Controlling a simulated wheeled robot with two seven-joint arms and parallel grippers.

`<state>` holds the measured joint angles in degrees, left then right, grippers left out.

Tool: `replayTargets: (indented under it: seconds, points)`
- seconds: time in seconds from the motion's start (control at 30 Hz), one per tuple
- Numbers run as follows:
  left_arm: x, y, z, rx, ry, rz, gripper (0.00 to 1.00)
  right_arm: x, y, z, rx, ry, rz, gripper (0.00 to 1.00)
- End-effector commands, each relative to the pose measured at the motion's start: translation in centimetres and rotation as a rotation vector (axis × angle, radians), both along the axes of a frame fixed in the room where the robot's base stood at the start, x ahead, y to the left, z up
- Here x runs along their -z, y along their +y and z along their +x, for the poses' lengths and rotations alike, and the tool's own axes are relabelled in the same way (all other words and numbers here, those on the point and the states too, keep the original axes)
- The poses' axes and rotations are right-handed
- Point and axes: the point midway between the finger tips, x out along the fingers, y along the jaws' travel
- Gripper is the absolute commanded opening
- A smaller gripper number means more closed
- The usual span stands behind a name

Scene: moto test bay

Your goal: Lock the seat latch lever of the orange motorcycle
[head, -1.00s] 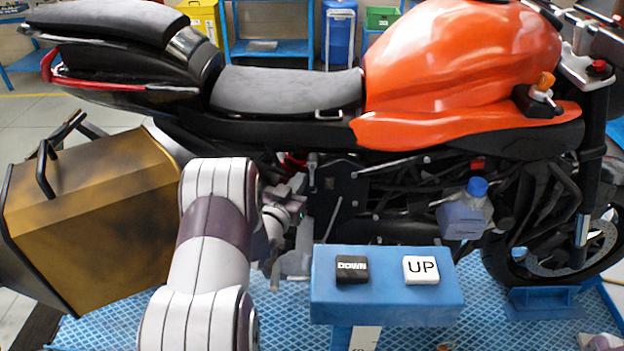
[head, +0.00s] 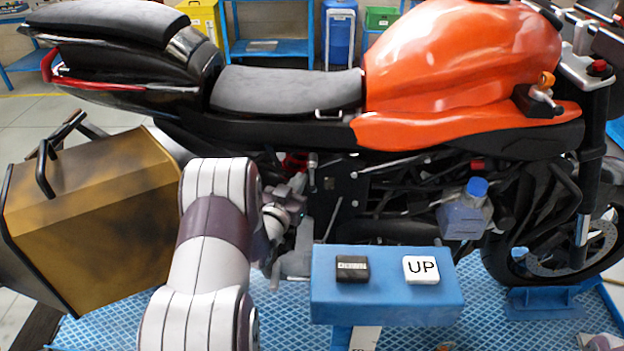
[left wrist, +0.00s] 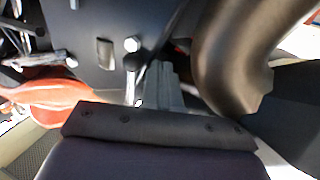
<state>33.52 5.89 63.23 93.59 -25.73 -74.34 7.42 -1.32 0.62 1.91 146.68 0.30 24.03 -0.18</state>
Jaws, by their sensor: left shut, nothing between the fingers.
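The orange motorcycle (head: 465,60) stands side-on across the head view. What looks like the seat latch lever, a small upright metal lever (head: 312,172), is below the seat by a black side plate. My left gripper (head: 297,186) is shut and empty, just left of the lever in the head view, partly hidden by my wrist. Its grey fingers (left wrist: 162,82) show close beside the lever stem; I cannot tell whether they touch. My right gripper is out of view.
A blue button box (head: 388,300) with UP and another button stands in front of the motorcycle. A gold side case (head: 100,215) is left of my arm. A fluid bottle (head: 465,210) hangs to the right. Dark frame and pipes crowd the gripper.

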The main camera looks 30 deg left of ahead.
Motion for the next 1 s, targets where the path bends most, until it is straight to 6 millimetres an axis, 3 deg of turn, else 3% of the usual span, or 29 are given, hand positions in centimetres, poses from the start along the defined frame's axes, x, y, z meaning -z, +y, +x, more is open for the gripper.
replayTargets:
  seconds: [1.0]
  points:
    - [0.7,-2.1,1.1,0.0,0.0,0.0,0.0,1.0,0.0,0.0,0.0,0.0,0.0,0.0]
